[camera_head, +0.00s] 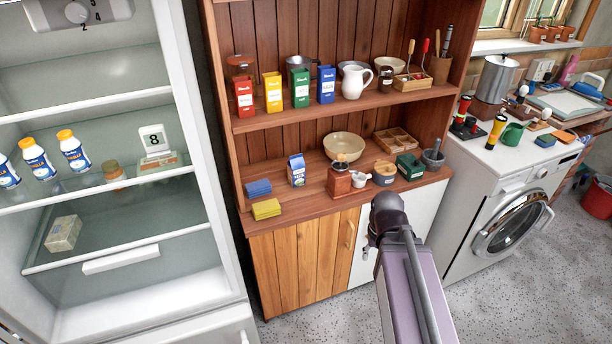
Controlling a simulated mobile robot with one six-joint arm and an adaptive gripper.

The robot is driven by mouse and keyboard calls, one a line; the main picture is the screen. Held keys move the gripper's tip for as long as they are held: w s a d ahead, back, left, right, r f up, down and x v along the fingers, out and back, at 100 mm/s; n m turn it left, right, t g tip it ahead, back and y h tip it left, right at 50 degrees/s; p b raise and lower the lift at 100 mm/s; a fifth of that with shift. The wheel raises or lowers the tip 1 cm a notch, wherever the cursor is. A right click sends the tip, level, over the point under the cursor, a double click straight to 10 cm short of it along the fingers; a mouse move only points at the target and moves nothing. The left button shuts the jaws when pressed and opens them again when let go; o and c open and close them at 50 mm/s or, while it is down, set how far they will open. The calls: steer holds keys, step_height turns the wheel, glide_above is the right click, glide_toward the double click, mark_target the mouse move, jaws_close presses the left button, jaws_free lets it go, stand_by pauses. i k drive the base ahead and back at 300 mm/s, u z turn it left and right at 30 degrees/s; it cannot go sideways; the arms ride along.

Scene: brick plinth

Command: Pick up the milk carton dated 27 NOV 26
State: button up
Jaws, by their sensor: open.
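A small blue-and-white milk carton (297,170) stands upright on the wooden counter of the hutch, left of a cream bowl. Its lettering is too small for me to read a date. White bottles with yellow caps and blue labels (72,151) stand on a fridge shelf at the left; their print is also too small to read. My arm reaches up from the bottom, right of the carton and apart from it. My gripper's fingers do not show.
Blue (258,188) and yellow sponge-like blocks (266,209) lie left of the carton. A wooden grinder (339,181) and small pots stand to its right. Coloured boxes and a white jug (355,82) fill the shelf above. The fridge (190,150) is open.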

mark_target(296, 166)
steer(key=z, duration=0.1)
steer(key=k, duration=1)
steer(key=u, duration=0.75)
steer(key=i, duration=1.5)
steer(key=u, duration=0.05)
